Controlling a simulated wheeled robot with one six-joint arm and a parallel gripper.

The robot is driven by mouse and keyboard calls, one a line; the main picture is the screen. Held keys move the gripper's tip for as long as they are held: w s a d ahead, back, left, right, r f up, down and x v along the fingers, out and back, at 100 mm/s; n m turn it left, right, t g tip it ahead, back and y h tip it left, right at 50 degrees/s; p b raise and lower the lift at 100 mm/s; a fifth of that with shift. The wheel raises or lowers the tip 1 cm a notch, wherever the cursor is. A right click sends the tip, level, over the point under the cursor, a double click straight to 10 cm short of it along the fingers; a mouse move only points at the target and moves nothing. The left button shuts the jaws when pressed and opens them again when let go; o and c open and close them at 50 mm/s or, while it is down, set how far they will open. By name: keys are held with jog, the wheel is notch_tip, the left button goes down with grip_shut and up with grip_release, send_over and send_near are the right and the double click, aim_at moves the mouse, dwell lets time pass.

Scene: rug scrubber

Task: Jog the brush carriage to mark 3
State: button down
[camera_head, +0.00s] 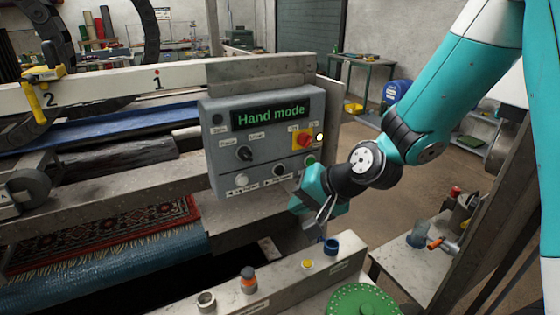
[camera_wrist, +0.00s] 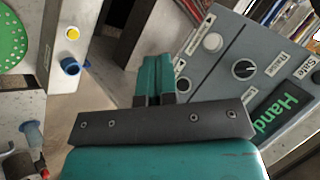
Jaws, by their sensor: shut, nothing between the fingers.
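The grey control panel (camera_head: 262,160) shows "Hand mode" on its green-lettered display (camera_head: 270,114). It has a black rotary knob (camera_head: 244,153), a red knob on a yellow plate (camera_head: 303,139), a white button (camera_head: 241,179) and a black button or knob (camera_head: 279,170) on its lower row. The white beam (camera_head: 120,84) carries marks 1 and 2; mark 3 is not in view. A yellow part (camera_head: 38,75) sits on the beam by mark 2; I cannot tell whether it belongs to the brush carriage. My gripper (camera_head: 323,216) is shut and empty, right of and below the panel; its fingers (camera_wrist: 155,78) show in the wrist view.
A patterned rug (camera_head: 110,232) lies at left below the panel. A grey ledge (camera_head: 285,280) in front carries a blue ring (camera_head: 331,246), a yellow button (camera_head: 307,264) and an orange-topped part (camera_head: 248,282). A green perforated disc (camera_head: 362,300) is at the bottom.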

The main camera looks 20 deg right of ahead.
aim_at(279, 170)
jog(key=w+d+f+m+t, duration=0.1)
jog(key=w+d+f+m+h, duration=0.1)
jog(key=w+d+m, duration=0.1)
jog(key=shift+w+t, duration=0.15)
jog(key=shift+t, duration=0.25)
jog(key=w+a+p, duration=0.1)
jog(key=w+p, duration=0.1)
jog(key=w, duration=0.6)
jog(key=shift+w+a, duration=0.3)
jog(key=shift+a, duration=0.05)
jog(key=shift+w, duration=0.15)
dwell(1.6)
jog(key=shift+w+a, duration=0.1)
jog(key=shift+w, duration=0.15)
